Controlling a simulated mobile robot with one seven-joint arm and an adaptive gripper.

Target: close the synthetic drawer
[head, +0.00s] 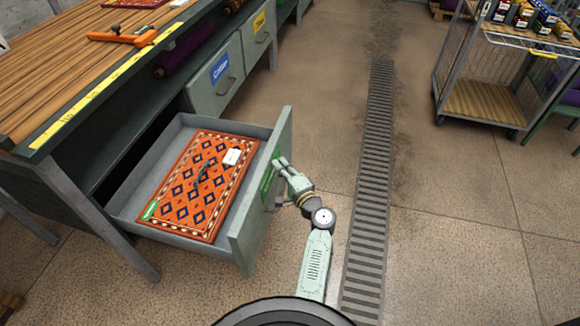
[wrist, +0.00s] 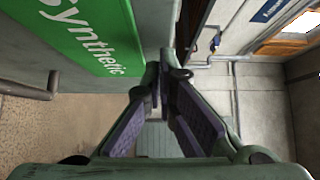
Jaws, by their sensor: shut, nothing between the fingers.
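The synthetic drawer (head: 172,242) is pulled well out of the workbench. Its front panel carries a green label (head: 267,181), which reads "Synthetic" in the wrist view (wrist: 85,35). A bar handle (wrist: 35,90) sticks out from the panel below the label. An orange patterned rug (head: 190,185) with a white tag lies flat inside. My gripper (head: 281,163) is shut and empty at the outer side of the drawer front, beside the label and near the panel's upper edge. The closed fingers (wrist: 160,85) show in the wrist view. I cannot tell whether they touch the panel.
The workbench (head: 75,75) stands at left, with an orange tool (head: 122,37) on top. The "Cotton" drawer (head: 216,77) and a yellow-labelled drawer (head: 258,35) are shut. A floor grate (head: 368,175) runs at right. A wire cart (head: 485,102) stands at upper right. Open floor lies between.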

